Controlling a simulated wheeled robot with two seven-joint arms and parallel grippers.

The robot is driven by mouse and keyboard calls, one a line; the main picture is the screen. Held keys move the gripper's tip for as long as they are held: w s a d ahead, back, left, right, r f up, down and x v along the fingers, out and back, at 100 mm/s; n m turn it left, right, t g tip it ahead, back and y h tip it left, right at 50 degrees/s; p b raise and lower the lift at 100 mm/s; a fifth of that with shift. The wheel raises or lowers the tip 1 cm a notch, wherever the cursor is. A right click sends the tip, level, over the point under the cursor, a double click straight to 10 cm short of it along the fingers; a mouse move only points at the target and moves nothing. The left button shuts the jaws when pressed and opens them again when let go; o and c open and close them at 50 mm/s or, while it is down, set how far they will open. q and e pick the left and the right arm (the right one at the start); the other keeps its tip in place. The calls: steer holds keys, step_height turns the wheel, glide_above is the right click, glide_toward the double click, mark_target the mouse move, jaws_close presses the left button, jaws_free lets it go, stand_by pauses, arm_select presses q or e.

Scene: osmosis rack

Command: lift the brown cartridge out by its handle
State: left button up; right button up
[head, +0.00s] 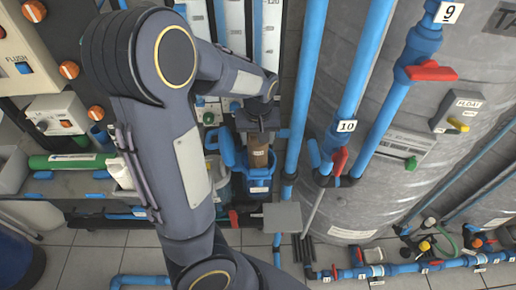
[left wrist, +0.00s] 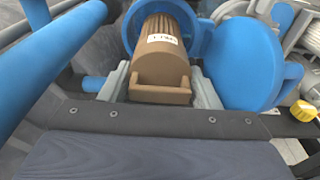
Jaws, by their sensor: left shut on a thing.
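The brown cartridge (head: 258,158) has a white label and shows below my left gripper in the head view. In the left wrist view the brown cartridge (left wrist: 160,55) sits within the round opening of a blue housing (left wrist: 200,40). The cartridge's handle (left wrist: 160,93) is at its near end. My left gripper (left wrist: 160,90) has its grey fingers on both sides of the handle and is shut on it. The blue housing (head: 258,184) shows around and below the cartridge in the head view. How deep the cartridge sits is hard to tell. My right gripper is not in view.
A blue pipe labelled 10 (head: 346,126) with a red valve handle stands just right of the housing. A large grey tank (head: 400,180) fills the right side. In the left wrist view a blue round lid (left wrist: 240,62) stands open beside the cartridge, and a blue pipe (left wrist: 50,60) runs at left.

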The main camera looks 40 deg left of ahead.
arm_select(q)
step_height(320, 180, up, 5)
steer(key=shift+f, duration=0.1)
steer(key=shift+r+p, duration=0.75)
steer(key=shift+p, duration=0.1)
